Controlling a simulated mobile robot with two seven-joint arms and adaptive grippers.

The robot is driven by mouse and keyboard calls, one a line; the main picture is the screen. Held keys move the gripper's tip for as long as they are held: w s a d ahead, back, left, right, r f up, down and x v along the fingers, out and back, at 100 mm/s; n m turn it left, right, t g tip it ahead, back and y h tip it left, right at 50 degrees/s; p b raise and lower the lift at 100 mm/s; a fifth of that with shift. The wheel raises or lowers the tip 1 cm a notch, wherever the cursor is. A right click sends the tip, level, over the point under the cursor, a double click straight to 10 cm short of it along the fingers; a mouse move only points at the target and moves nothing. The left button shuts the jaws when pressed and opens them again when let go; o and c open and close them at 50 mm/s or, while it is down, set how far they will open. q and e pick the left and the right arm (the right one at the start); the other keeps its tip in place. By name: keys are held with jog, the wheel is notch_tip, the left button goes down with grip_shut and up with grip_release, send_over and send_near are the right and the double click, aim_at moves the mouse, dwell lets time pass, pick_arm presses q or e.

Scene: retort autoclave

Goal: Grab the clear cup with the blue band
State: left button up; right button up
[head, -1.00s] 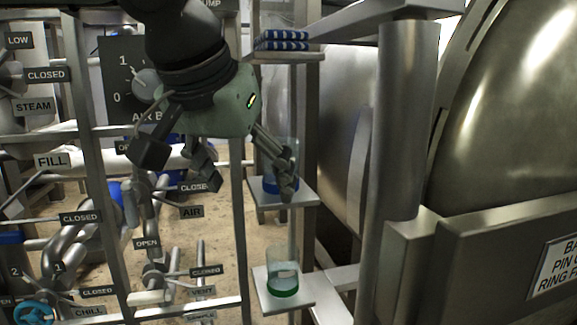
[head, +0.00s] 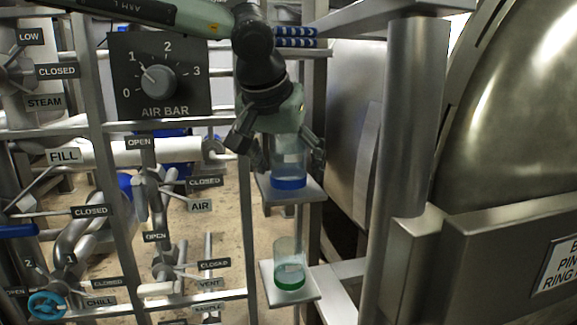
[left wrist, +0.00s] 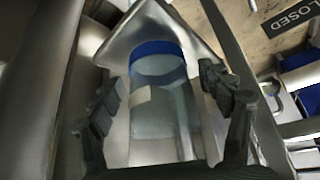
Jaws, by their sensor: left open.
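The clear cup with the blue band (head: 288,180) stands upright on the upper small metal shelf (head: 309,192) in the head view. My left gripper (head: 287,160) is open, with a finger on either side of the cup's upper part. In the left wrist view the cup (left wrist: 160,100) sits between the two open fingers of my left gripper (left wrist: 160,98), with gaps showing at both sides. The blue band shows at the far end there. The gripper body hides the cup's top in the head view. My right gripper is not in view.
A clear cup with a green band (head: 289,275) stands on a lower shelf (head: 304,296). A thick metal post (head: 415,120) and the large vessel (head: 510,110) stand to the right. Labelled valves and an air bar dial (head: 157,81) are at the left. Blue-and-white striped items (head: 296,37) lie on the top shelf.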

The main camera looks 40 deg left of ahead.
pick_arm(q)
jog(key=c, duration=1.2)
